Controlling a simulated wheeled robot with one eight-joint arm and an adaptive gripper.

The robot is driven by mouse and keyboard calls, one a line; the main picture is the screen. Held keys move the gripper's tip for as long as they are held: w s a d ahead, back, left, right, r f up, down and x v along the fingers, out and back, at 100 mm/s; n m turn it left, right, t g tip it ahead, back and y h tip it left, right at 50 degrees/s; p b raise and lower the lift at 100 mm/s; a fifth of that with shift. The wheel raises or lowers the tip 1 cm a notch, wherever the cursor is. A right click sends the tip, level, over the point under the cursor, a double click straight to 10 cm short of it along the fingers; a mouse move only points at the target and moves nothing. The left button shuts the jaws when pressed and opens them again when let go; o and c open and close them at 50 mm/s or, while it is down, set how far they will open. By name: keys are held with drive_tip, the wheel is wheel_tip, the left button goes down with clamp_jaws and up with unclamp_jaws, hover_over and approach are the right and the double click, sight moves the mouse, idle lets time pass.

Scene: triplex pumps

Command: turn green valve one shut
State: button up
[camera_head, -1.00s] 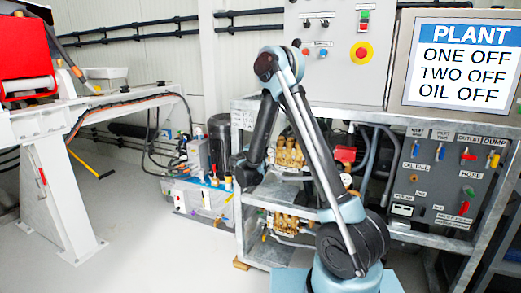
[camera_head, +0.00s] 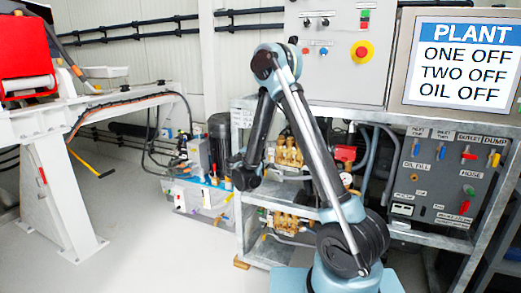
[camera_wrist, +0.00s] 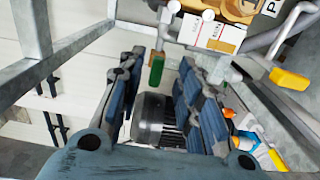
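In the wrist view a small green valve handle (camera_wrist: 156,68) shows upright below a grey pipe, in the gap between my gripper's fingertips. My gripper (camera_wrist: 161,63) is open, with its blue-grey padded fingers standing apart to the left and right of the handle. I cannot tell how far beyond the tips the handle is, and no touch shows. In the head view my gripper (camera_head: 244,177) hangs dark at the left end of the pump frame, and the green handle cannot be made out there.
The metal pump frame (camera_head: 311,211) stands right of my gripper. Yellow handles (camera_wrist: 290,78) show at right in the wrist view. A dark cylinder (camera_wrist: 155,118) lies beyond the fingers. The control panel (camera_head: 440,180) has another green handle (camera_head: 469,190).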

drive_tip(key=v, duration=0.8)
drive_tip(key=shift+s, duration=0.25)
drive_tip(key=shift+a, duration=0.1)
drive_tip(key=s+d+r+m+g+h, duration=0.1)
drive_tip(key=s+d+r+m+g, duration=0.2)
drive_tip(key=d, duration=0.8)
drive_tip(key=s+d+r+m+g, duration=0.1)
drive_tip(key=s+d+m+g, duration=0.3)
drive_tip(key=d, duration=0.8)
drive_tip(key=s+d+m+g+y, duration=0.2)
drive_tip(key=s+d+g, duration=0.2)
drive_tip(key=s+d, duration=0.65)
drive_tip(key=s+a+f+m+g+y, duration=0.1)
drive_tip(key=s+f+m+g+y, duration=0.1)
drive_tip(key=s, duration=0.9)
drive_tip(key=s+a+f+m+g+y, duration=0.1)
drive_tip(key=s+f, duration=0.4)
drive_tip(key=s, duration=0.6)
drive_tip(key=shift+s+a+m+g+y, duration=0.35)
drive_tip(key=shift+m+y, duration=0.45)
drive_tip(key=shift+y, duration=0.3)
